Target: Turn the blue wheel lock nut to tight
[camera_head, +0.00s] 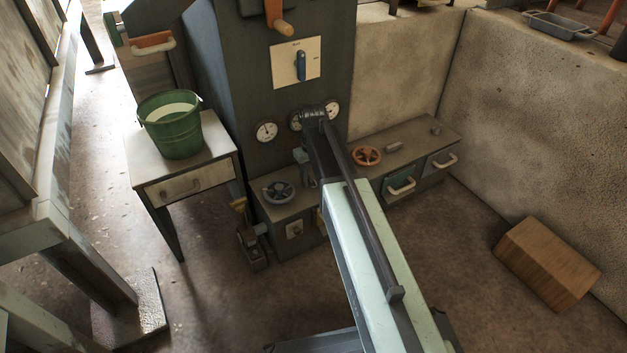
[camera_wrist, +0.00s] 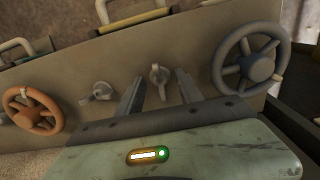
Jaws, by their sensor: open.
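The blue-grey wheel (camera_head: 279,191) is on the low bench at the foot of the dark cabinet; in the wrist view it is at the right (camera_wrist: 252,66). A grey winged nut (camera_wrist: 160,79), the nearer of two to that wheel, shows in the wrist view. A second winged nut (camera_wrist: 98,92) is left of it, toward the orange wheel (camera_wrist: 33,110). My gripper (camera_wrist: 159,76) is open and empty. Its fingers appear either side of the nearer nut; I cannot tell how far above. In the head view my arm hides both nuts.
The orange wheel (camera_head: 367,155) is farther right on the bench. Drawer handles (camera_head: 403,187) jut from its front. The cabinet (camera_head: 232,90) with gauges rises behind. A green bucket (camera_head: 174,125) stands on a side table at left. A wooden block (camera_head: 547,263) lies on the floor at right.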

